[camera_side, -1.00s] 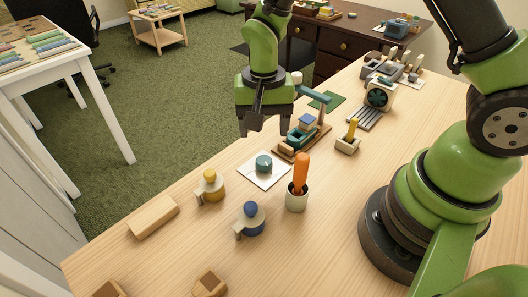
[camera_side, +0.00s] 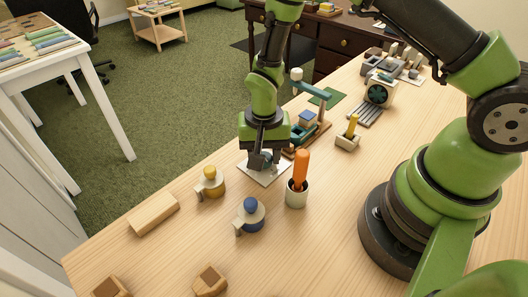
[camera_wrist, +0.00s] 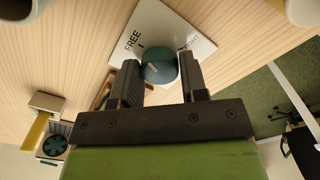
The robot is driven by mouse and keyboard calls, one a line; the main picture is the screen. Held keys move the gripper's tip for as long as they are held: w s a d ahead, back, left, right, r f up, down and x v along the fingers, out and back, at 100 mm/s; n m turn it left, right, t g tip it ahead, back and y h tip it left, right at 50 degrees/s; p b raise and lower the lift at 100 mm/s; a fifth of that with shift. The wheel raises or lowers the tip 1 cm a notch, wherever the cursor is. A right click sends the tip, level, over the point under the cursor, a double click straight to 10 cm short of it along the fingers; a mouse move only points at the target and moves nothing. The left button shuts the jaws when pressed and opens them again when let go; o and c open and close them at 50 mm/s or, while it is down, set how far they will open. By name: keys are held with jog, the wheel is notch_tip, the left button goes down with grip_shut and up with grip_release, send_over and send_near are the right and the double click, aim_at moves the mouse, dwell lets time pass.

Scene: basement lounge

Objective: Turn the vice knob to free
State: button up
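The vice knob (camera_wrist: 159,66) is a round teal knob on a white plate (camera_wrist: 163,20). The plate carries the printed word FREE at the upper left of the knob and a second, partly hidden label at the upper right. A short pale mark shows on the knob; I cannot tell exactly where it points. My gripper (camera_wrist: 160,72) has one finger on each side of the knob, and both fingertips appear to touch it. In the side view my gripper (camera_side: 263,162) is down over the plate (camera_side: 275,178), and its fingers hide most of the knob.
An orange-handled tool stands in a white cup (camera_side: 297,197) right of the plate. A blue-knobbed piece (camera_side: 250,216) and a yellow-knobbed piece (camera_side: 210,183) stand nearby. A teal-and-wood device (camera_side: 307,128) is close behind. A wooden block (camera_side: 154,214) lies at the left edge.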

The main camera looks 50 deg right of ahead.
jog(key=c, duration=0.4)
jog(key=shift+o, duration=0.2)
jog(key=n, duration=0.4)
jog(key=shift+n, duration=0.3)
jog(key=o, duration=0.9)
notch_tip(320, 180, up, 10)
